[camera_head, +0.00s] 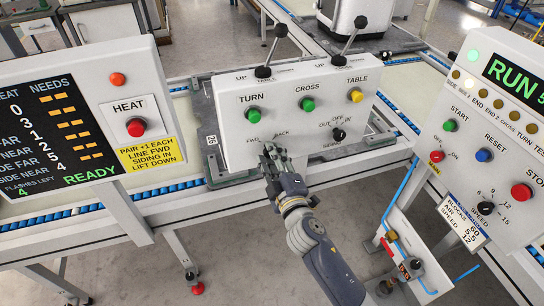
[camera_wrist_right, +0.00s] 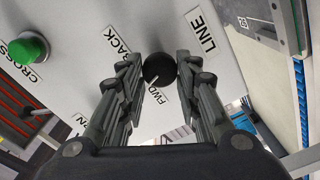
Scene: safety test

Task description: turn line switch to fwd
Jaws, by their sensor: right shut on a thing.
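The line switch is a small black knob (camera_wrist_right: 159,69) on the white middle panel (camera_head: 235,155). In the wrist view it sits between the LINE, BACK and FWD labels. My right gripper (camera_head: 270,152) reaches up to the panel's lower edge. In the wrist view its two fingers (camera_wrist_right: 160,75) stand on either side of the knob, with their tips closed against it. In the head view the gripper hides the knob. A faint light mark shows on the knob's FWD side, but I cannot tell surely where it points. My left gripper is not in view.
The middle panel also has a green TURN button (camera_head: 254,113), a green CROSS button (camera_head: 307,104), a yellow TABLE button (camera_head: 355,96) and a black siding knob (camera_head: 338,134). The heat panel (camera_head: 85,110) stands left, the run panel (camera_head: 490,140) right. Two levers rise behind.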

